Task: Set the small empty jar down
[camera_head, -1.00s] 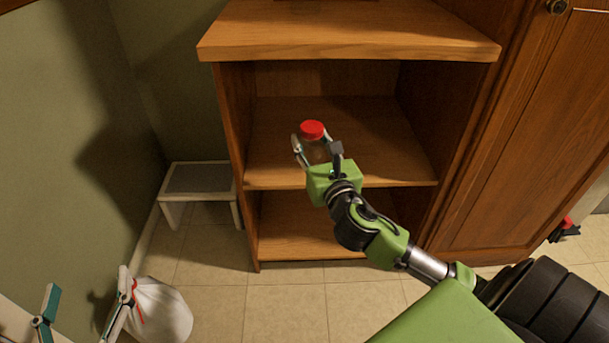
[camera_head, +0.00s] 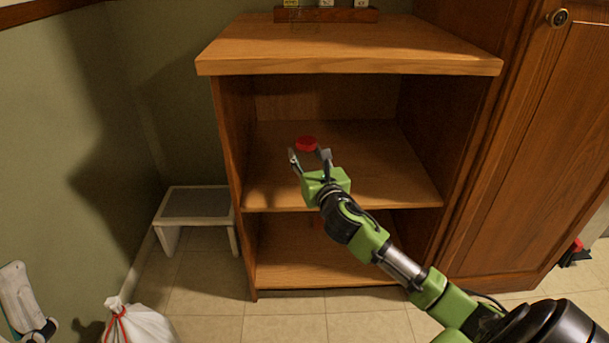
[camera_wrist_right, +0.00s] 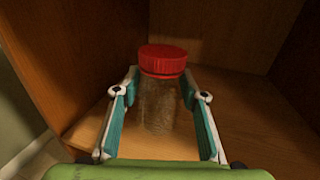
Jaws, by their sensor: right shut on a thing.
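The small jar is clear with a red lid (camera_head: 306,144) and stands roughly upright between the fingers of my right gripper (camera_head: 310,160). In the right wrist view the clear jar body (camera_wrist_right: 157,105) looks empty, with the pads of my right gripper (camera_wrist_right: 160,112) on both sides. The gripper is shut on it, inside the cabinet opening over the middle shelf (camera_head: 385,180). I cannot tell whether the jar's base touches the shelf.
The wooden cabinet's top (camera_head: 350,48) overhangs the shelf, with a rack (camera_head: 326,15) at its back. The middle shelf is bare around the jar. A low grey-topped stool (camera_head: 197,203) stands left of the cabinet. A white bag (camera_head: 140,325) is on the floor. A closed door (camera_head: 530,160) is right.

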